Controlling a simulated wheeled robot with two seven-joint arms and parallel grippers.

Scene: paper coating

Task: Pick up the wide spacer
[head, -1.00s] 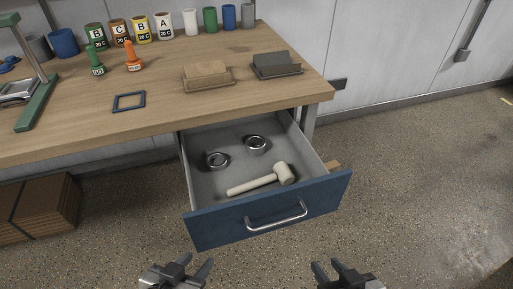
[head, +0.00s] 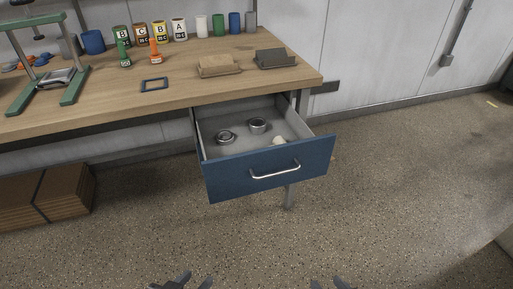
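Two round metallic ring-like pieces lie in the open drawer (head: 295,122) in the head view. The left ring (head: 224,137) is near the drawer's left wall, and the right ring (head: 258,125) is further back. I cannot tell which of them is the wide spacer. My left gripper (head: 195,282) is at the bottom edge, open and empty, well in front of the drawer. My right gripper (head: 327,284) is also at the bottom edge, open and empty. Only the fingertips of both show.
The blue drawer front (head: 271,170) stands out from the bench and hides most of a mallet (head: 279,141). The wooden bench top (head: 110,101) holds cans, stamps, two blocks, a dark frame (head: 154,85) and a green press (head: 75,88). The floor ahead is clear.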

